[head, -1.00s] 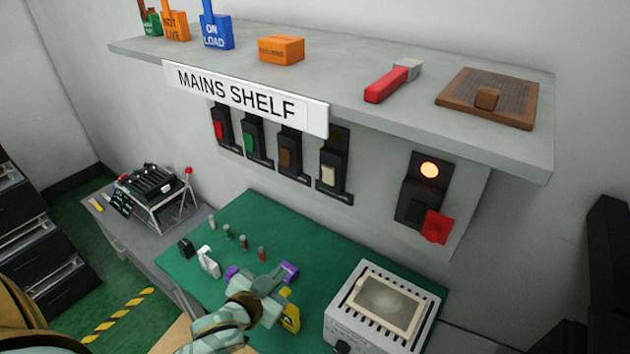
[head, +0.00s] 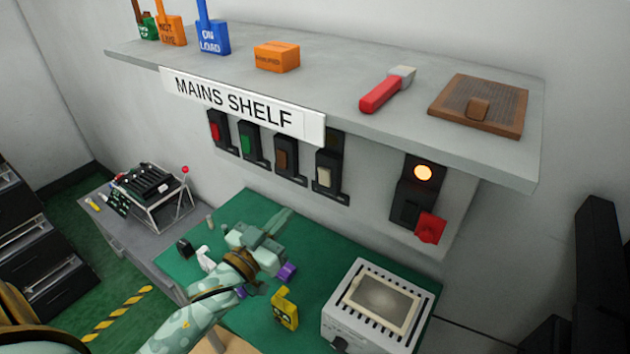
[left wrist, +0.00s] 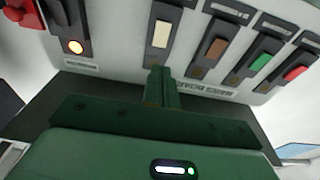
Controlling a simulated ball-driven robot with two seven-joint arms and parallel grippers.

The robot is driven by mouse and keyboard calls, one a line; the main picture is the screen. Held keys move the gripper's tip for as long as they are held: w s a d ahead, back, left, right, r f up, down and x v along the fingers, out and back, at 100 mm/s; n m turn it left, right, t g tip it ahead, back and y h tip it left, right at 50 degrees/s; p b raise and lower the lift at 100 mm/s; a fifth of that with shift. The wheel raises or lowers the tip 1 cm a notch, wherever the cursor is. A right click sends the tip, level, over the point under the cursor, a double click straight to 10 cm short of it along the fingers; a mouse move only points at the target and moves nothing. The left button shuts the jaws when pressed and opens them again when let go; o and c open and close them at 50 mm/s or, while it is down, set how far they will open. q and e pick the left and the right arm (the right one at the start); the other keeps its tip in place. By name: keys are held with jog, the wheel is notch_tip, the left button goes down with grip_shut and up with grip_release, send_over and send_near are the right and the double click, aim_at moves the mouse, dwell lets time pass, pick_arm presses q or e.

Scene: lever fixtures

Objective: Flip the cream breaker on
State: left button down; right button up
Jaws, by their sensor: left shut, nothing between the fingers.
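The cream breaker (head: 325,177) is the rightmost of the row of breakers on the wall panel under the shelf. Its cream rocker sits in a black housing, low in it in the head view. It also shows in the left wrist view (left wrist: 162,35), straight beyond my fingertips. My left gripper (head: 284,218) is shut and empty, above the green bench and below the breakers, apart from them. Its fingers (left wrist: 158,76) point towards the panel in the left wrist view. My right gripper is not in view.
Brown (head: 285,159), green (head: 250,142) and red (head: 215,131) breakers stand left of the cream one. Right of it is a lit amber lamp (head: 423,172) above a red switch (head: 430,228). The shelf (head: 340,95) overhangs them. A white-cased instrument (head: 385,300) and yellow item (head: 285,309) sit on the bench.

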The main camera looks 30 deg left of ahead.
aim_at(323, 174)
pick_arm(q)
jog(key=w, duration=0.4)
jog(key=w+d+r+p, duration=0.1)
jog(key=w, duration=0.6)
jog(key=shift+w+d+r+p, duration=0.2)
jog(key=shift+w+d+p, duration=0.15)
